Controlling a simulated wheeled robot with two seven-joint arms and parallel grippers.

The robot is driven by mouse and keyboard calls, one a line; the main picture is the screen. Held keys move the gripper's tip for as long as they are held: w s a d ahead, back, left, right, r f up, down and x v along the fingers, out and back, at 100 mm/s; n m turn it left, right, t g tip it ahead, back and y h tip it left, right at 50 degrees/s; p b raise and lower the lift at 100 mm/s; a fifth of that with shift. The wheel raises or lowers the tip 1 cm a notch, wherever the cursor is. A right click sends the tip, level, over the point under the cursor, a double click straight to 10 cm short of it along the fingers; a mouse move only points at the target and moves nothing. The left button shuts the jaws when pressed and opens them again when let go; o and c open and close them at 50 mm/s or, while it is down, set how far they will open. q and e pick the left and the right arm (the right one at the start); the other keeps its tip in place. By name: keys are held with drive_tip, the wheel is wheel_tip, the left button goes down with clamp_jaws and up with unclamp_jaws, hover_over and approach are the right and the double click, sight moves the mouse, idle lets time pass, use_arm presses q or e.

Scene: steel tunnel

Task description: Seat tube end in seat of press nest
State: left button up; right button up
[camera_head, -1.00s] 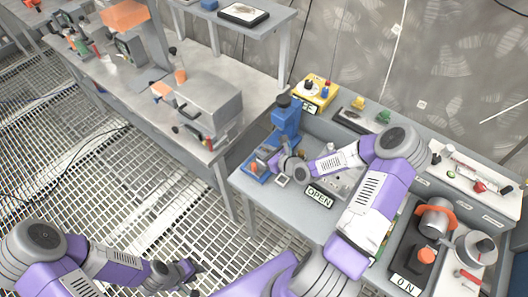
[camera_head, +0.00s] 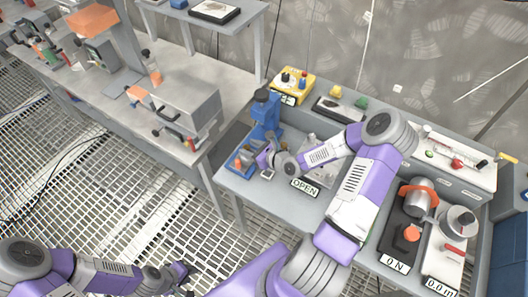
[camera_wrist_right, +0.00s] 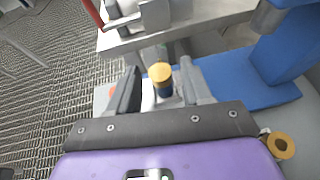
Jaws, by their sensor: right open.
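A blue press (camera_head: 264,112) stands at the left end of the near bench, its blue base extending forward. My right gripper (camera_head: 265,161) is low beside this base, in front of the column. In the right wrist view my right gripper (camera_wrist_right: 160,88) is open, with its two dark fingers apart. A short upright cylinder (camera_wrist_right: 161,76) with a tan top and dark blue body shows between the fingers; I cannot tell whether it is the tube or part of the nest, or whether they touch it. The seat is not clearly visible. My left gripper (camera_head: 181,277) hangs low over the floor grating; its jaws are too small to read.
An "OPEN" sign (camera_head: 305,187) lies right of my right gripper. A yellow control box (camera_head: 292,84) stands behind the press. An orange-collared cylinder (camera_head: 416,196) and a dial unit (camera_head: 456,222) stand at the bench's right. A brass ring (camera_wrist_right: 281,145) shows at the wrist view's right.

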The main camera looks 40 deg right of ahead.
drive_tip(key=p+v, duration=0.3)
drive_tip(key=v, duration=0.7)
drive_tip(key=a+f+n, duration=0.1)
drive_tip(key=a, duration=0.1)
drive_tip(key=a+f+n+g+y, duration=0.1)
drive_tip(key=a+n, duration=0.1)
drive_tip(key=w+a+f+n+g, duration=0.1)
drive_tip(key=a+f+n, duration=0.1)
drive_tip(key=shift+a, duration=0.35)
drive_tip(key=a+f+n+g, duration=0.1)
drive_tip(key=a+n, duration=0.1)
drive_tip(key=s+a+f+n+g+y, duration=0.1)
drive_tip(key=a+f+n, duration=0.1)
drive_tip(key=a+n, duration=0.1)
drive_tip(key=a+f+n+g, duration=0.1)
drive_tip(key=a+n, duration=0.1)
drive_tip(key=shift+s+a+f+n, duration=0.2)
drive_tip(key=shift+s+f+n, duration=0.1)
drive_tip(key=shift+s+f, duration=0.1)
drive_tip(key=s+a+f+n+g, duration=0.3)
drive_tip(key=s+a+n, duration=0.1)
drive_tip(key=n, duration=0.5)
drive_tip(key=s+a+f+n+g+h, duration=0.1)
drive_tip(key=s+a+f+n+g, duration=0.3)
drive_tip(key=s+n, duration=0.3)
drive_tip(key=shift+a+n+g, duration=0.3)
drive_tip(key=shift+a+n, duration=0.05)
drive_tip(key=shift+n, duration=0.55)
